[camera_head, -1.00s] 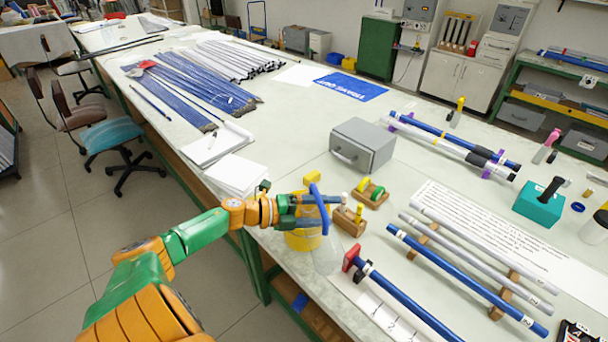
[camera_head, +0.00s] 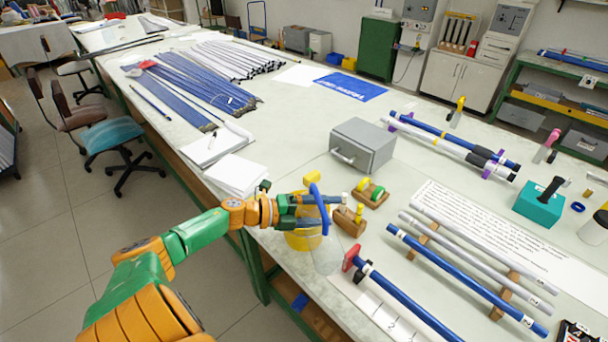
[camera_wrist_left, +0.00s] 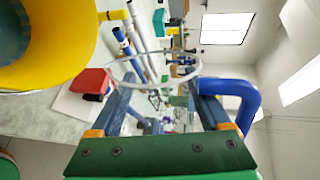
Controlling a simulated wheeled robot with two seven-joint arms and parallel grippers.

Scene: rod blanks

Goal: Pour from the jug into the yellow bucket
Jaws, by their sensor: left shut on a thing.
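The jug is clear, with a blue handle (camera_head: 321,207); its see-through body (camera_head: 327,258) is faint in the head view. My left gripper (camera_head: 328,211) is shut on the jug and holds it beside and partly over the yellow bucket (camera_head: 301,241). The arm and jug hide part of the bucket. In the left wrist view the jug's handle (camera_wrist_left: 240,92) is at the right and its clear rim lies beyond the fingers. The yellow bucket (camera_wrist_left: 75,45) fills the upper left, with a grey-blue inside. I cannot make out any stream or the jug's contents. My right gripper is not in view.
A wooden block with a yellow peg (camera_head: 349,220) stands just right of the jug. A red-ended blue rod (camera_head: 400,300) lies close by at the lower right. A grey box (camera_head: 364,146) sits behind. White papers (camera_head: 236,174) lie to the left by the bench edge.

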